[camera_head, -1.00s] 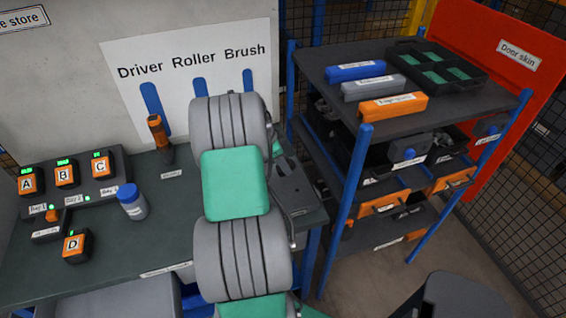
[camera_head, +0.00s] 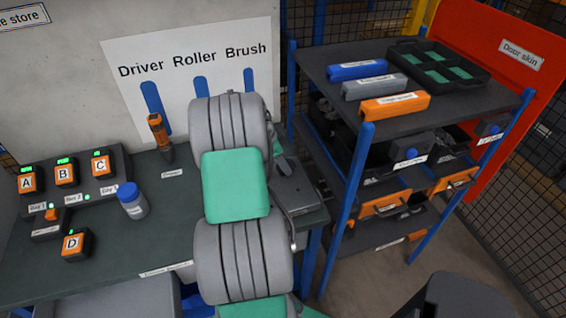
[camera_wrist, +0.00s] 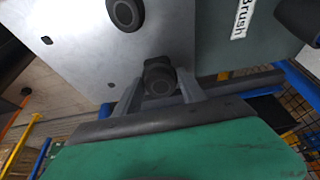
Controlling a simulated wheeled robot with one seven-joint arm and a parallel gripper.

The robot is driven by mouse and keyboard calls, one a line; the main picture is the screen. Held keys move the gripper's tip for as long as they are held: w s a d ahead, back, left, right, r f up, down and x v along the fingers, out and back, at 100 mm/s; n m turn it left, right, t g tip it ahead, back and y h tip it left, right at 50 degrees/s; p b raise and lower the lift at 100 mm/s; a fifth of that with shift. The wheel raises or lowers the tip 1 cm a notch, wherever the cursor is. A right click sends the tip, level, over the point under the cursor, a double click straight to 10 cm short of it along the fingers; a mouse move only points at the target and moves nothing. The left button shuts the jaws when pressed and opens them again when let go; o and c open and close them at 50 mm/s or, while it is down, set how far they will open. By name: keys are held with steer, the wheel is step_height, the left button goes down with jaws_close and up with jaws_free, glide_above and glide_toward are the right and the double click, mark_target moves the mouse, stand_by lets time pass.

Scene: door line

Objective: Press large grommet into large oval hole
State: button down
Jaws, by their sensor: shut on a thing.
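In the wrist view my gripper (camera_wrist: 160,92) is shut on a dark round grommet (camera_wrist: 159,77), one finger on each side of it. The grommet is in front of the lower edge of a pale grey panel (camera_wrist: 75,45); I cannot tell whether it touches the panel. The panel has a few small dark holes. A second dark round piece (camera_wrist: 125,12) sits on the panel at the top of the view. The large oval hole cannot be made out. In the head view my own arm fills the middle, and the gripper and grommet do not show.
The head view shows a dark bench with lettered packs (camera_head: 64,174), a white jar with a blue lid (camera_head: 132,202) and an orange-handled driver (camera_head: 158,135). A shelf rack (camera_head: 425,115) with blue posts stands at right, before a red door skin (camera_head: 520,60).

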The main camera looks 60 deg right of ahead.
steer(key=shift+f+b, duration=0.75)
steer(key=shift+f, duration=0.05)
stand_by(0.9)
